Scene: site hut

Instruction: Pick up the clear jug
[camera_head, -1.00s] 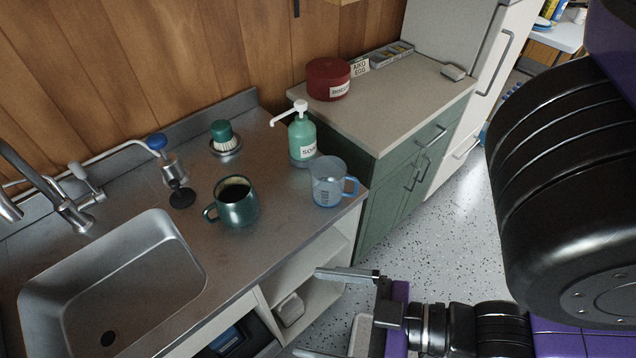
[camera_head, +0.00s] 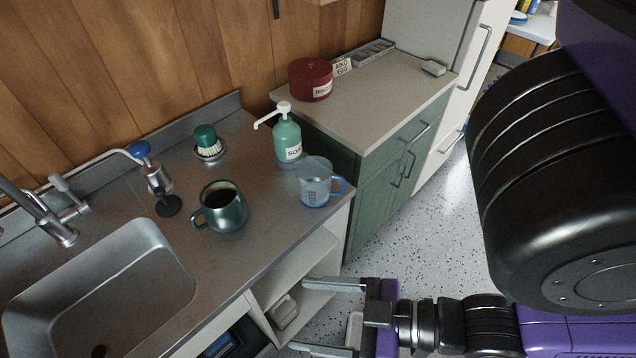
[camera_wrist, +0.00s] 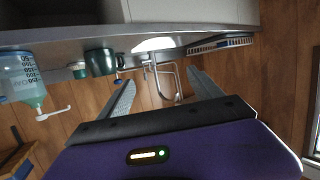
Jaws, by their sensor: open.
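The clear jug (camera_head: 314,184) is a bluish see-through measuring jug with a blue handle on its right. It stands upright at the right end of the steel counter in the head view. In the wrist view the jug (camera_wrist: 18,75) is at the left edge, with the soap bottle showing behind it. My gripper (camera_head: 318,316) is open and empty in front of the counter, lower than its top and apart from the jug. The wrist view shows its two fingers (camera_wrist: 160,95) spread with nothing between them.
A green soap pump bottle (camera_head: 287,139) stands just behind the jug. A dark green mug (camera_head: 221,208) is to its left, near the sink (camera_head: 95,285). A green cabinet (camera_head: 385,165) bears a red tin (camera_head: 310,80). Open shelves (camera_head: 300,260) lie under the counter.

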